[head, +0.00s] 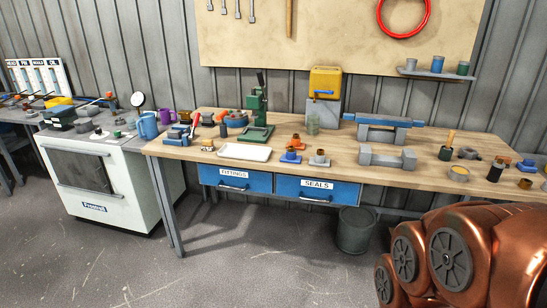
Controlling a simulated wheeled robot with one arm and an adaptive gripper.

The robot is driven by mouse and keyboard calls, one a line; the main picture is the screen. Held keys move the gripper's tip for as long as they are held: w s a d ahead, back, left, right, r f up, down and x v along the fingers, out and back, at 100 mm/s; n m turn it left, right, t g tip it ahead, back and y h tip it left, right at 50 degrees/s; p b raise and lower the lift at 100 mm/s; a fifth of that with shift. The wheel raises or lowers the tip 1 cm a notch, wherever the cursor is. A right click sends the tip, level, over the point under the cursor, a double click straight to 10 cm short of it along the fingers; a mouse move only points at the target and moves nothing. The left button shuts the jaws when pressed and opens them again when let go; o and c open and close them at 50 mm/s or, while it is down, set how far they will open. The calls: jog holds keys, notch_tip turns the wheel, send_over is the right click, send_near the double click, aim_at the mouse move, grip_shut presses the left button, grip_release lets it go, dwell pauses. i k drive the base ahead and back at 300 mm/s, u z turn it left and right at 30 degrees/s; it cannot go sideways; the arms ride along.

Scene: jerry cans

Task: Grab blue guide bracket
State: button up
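Another small blue piece (526,167) with an orange-brown top lies near the bench's right end. My gripper is not in view; only copper-coloured links of my arm show at the lower right.
A grey stand with a blue bar (382,122) and a grey block (388,157) are to the right. A bin (354,232) stands below.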

aim_at(292, 157)
jog(key=u, duration=1.7)
jog(key=i, duration=2.85)
jog(key=z, duration=2.2)
jog(key=i, duration=0.5)
